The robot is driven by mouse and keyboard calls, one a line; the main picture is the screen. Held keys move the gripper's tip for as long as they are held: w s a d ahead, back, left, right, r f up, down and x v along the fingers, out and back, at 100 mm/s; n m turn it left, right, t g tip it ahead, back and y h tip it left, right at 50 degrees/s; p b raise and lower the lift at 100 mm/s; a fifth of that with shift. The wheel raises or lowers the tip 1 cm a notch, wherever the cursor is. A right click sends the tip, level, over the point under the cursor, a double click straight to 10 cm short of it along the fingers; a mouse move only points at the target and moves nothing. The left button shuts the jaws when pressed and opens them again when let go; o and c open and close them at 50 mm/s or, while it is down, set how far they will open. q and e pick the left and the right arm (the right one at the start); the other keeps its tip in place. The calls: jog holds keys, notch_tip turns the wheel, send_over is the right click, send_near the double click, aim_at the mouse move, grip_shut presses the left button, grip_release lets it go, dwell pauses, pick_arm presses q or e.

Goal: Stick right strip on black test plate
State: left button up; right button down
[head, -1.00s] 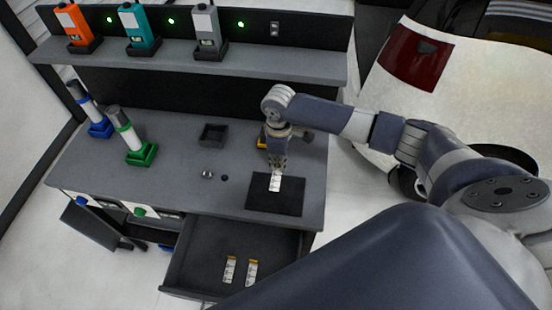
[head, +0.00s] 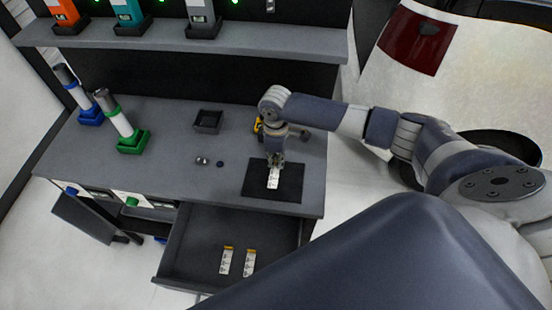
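The black test plate (head: 290,186) lies flat on the grey workbench near its front right edge. A small white strip (head: 273,178) with dark print shows over the middle of the plate. My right gripper (head: 275,163) points down over the plate and appears shut on the strip's far end. I cannot tell whether the strip touches the plate. Two more white strips with yellow ends, a left one (head: 226,261) and a right one (head: 249,263), lie in the open drawer. My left gripper is not in view.
The drawer (head: 180,262) is open below the bench front. A small black tray (head: 208,121), small round items (head: 203,161), and green-based (head: 132,142) and blue-based (head: 90,116) cylinders stand left. A yellow object (head: 257,126) sits behind my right gripper. A shelf (head: 270,40) runs above.

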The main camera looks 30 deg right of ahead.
jog(key=shift+f, duration=0.8)
dwell(0.7)
jog(key=shift+s+f, duration=0.1)
jog(key=shift+f, duration=0.05)
dwell(1.6)
jog(key=c, duration=1.7)
grip_release()
notch_tip(320, 180, up, 12)
jog(key=shift+r, duration=0.1)
